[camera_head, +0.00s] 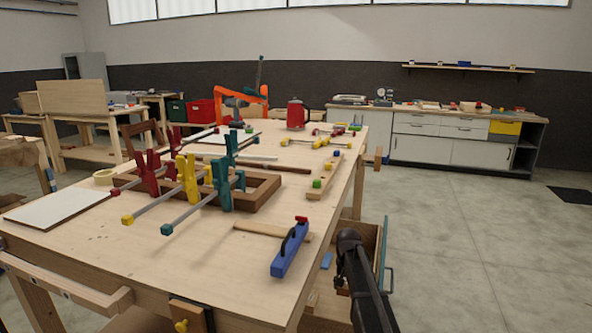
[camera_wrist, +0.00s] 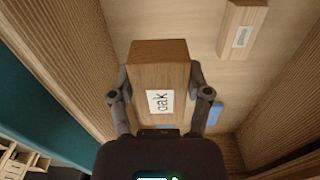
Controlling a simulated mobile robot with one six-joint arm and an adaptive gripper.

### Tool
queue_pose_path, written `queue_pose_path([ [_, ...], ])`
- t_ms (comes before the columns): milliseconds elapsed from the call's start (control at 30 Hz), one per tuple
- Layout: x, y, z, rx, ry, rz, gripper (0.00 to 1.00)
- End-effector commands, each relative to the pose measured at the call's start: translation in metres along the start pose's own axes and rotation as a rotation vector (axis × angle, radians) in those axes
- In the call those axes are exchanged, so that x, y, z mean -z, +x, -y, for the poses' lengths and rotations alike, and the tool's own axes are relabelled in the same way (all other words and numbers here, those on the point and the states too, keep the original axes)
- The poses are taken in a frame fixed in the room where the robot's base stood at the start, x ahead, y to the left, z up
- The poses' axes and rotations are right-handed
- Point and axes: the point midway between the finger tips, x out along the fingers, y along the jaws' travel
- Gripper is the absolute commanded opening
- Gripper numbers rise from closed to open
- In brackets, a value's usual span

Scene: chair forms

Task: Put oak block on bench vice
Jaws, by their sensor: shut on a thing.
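The oak block, a brown wooden block with a white "oak" label (camera_wrist: 160,65), is between the two fingers of my gripper (camera_wrist: 160,84) in the wrist view. The fingers are shut on its sides. The block is in or just above an open drawer; I cannot tell whether it touches the floor. In the head view my dark arm (camera_head: 361,280) reaches down at the drawer, and the block cannot be made out. A wooden vice-like jaw (camera_head: 75,287) is on the workbench's front left edge; I cannot tell surely that it is the bench vice.
The open drawer has a teal front (camera_head: 384,258). Another labelled wooden block (camera_wrist: 242,30) and a blue piece (camera_wrist: 215,113) lie in it. On the workbench (camera_head: 80,245) are a blue tool (camera_head: 290,250), several clamps (camera_head: 188,180) and a wooden frame (camera_head: 265,187). Floor at right is clear.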

Motion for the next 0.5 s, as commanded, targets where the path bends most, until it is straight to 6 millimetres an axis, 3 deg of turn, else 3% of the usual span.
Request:
queue_pose_path([
  [267,0.0,0.016,0.0,0.0,0.0,0.0,0.13],
  [500,0.0,-0.001,0.0,0.0,0.0,0.0,0.13],
])
